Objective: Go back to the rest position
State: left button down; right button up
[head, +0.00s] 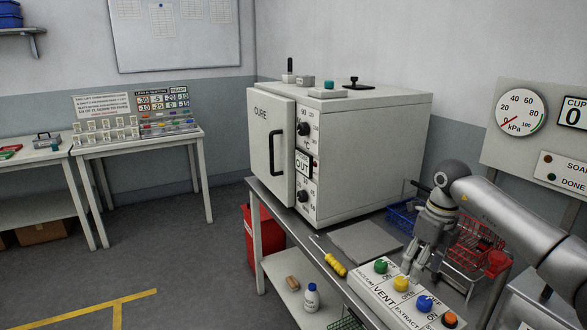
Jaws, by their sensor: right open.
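My right gripper (425,272) comes in from the right and points down. Its fingers are open, with nothing seen between them. The fingertips are over or just behind the back edge of the white button panel (384,298), close to the yellow button (401,284) and the blue button (424,303). I cannot tell whether they touch the panel. My left gripper is not in view.
A white cure oven (365,150) with its door shut stands on the bench behind. A yellow-handled screwdriver (330,260) and a grey plate (365,241) lie before it. Red (465,245) and blue (403,215) wire baskets are close behind my right gripper.

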jog(key=a+f+n+t+y, duration=0.15)
jog(key=a+y, duration=0.25)
jog(key=a, duration=0.8)
jog(key=a+f+y, duration=0.3)
jog(key=a+y, duration=0.1)
jog(key=a, duration=0.8)
jog(key=s+a+r+m+t+y, duration=0.4)
jog(key=a+r+m+t+y, duration=0.4)
jog(key=a, duration=0.4)
jog(key=d+m+t+h, duration=0.9)
jog(key=m, duration=0.8)
jog(key=s+d+f+m+g+h, duration=0.3)
jog(key=s+d+f+m+h, duration=0.1)
jog(key=d+f+m+h, duration=0.45)
jog(key=s+d+f+m+g, duration=0.1)
jog(key=s+f+m+g, duration=0.1)
jog(key=s+f+g, duration=0.5)
jog(key=s+d+f+m+g, duration=0.1)
jog(key=s+d+f+m, duration=0.2)
jog(key=s, duration=0.9)
jog(key=s+f+m+g, duration=0.2)
jog(key=s+f+g, duration=0.3)
jog(key=s+f, duration=0.3)
notch_tip(320, 180, down, 23)
jog(key=s+d+f+g, duration=0.2)
jog(key=s+d+f, duration=0.1)
jog(key=s+f, duration=1.5)
jog(key=shift+s+d+y, duration=0.15)
jog(key=shift+s+y, duration=0.05)
jog(key=shift+y, duration=0.15)
